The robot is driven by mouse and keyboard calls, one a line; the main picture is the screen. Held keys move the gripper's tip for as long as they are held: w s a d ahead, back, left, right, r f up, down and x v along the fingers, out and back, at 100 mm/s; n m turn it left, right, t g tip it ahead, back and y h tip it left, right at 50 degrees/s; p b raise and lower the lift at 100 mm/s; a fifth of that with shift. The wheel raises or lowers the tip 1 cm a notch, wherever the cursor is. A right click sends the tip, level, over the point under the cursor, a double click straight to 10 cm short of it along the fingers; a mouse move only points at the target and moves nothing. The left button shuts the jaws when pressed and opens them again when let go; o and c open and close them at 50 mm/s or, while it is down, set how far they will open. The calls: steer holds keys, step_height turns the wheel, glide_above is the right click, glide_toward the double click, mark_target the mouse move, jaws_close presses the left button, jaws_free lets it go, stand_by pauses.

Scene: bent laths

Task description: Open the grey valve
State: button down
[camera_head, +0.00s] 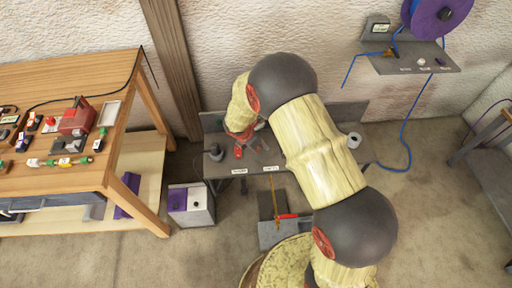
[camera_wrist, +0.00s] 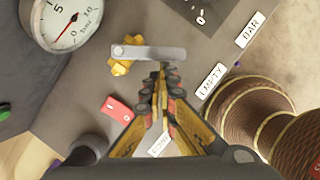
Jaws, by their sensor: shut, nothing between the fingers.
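The grey valve lever (camera_wrist: 150,52) shows in the wrist view as a flat grey bar on a brass valve body (camera_wrist: 122,67). The bar lies crosswise in the picture, its pivot end at the left above the brass. My gripper (camera_wrist: 161,70) is shut and empty. Its fingertips are at the lower edge of the bar, toward its right end; I cannot tell whether they touch it. In the head view my arm reaches over the grey bench (camera_head: 215,178), and I cannot make out the grey lever there.
A dial gauge (camera_wrist: 68,22) is at upper left of the wrist view and a red switch (camera_wrist: 117,108) below the valve. In the head view, a wooden table (camera_head: 60,185) with tools is left, and a red-handled lever (camera_head: 287,216) is below the bench.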

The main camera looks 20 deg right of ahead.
mark_target(266, 146)
steer(key=d+n, duration=0.1)
steer(key=n+p, duration=0.1)
steer(key=shift+s+d+r+n+t, duration=0.1)
steer(key=shift+s+d+n+t, duration=0.05)
steer(key=shift+d+n+t, duration=0.2)
steer(key=d+n, duration=0.1)
steer(key=d+n+t+y+p, duration=0.1)
steer(key=n, duration=0.1)
steer(key=shift+w, duration=0.2)
steer(key=shift+w+d+p, duration=0.5)
steer(key=shift+d+p, duration=0.3)
steer(key=shift+d, duration=0.1)
steer(key=shift+w+d, duration=0.1)
steer(key=shift+d, duration=0.05)
steer(key=shift+w, duration=0.1)
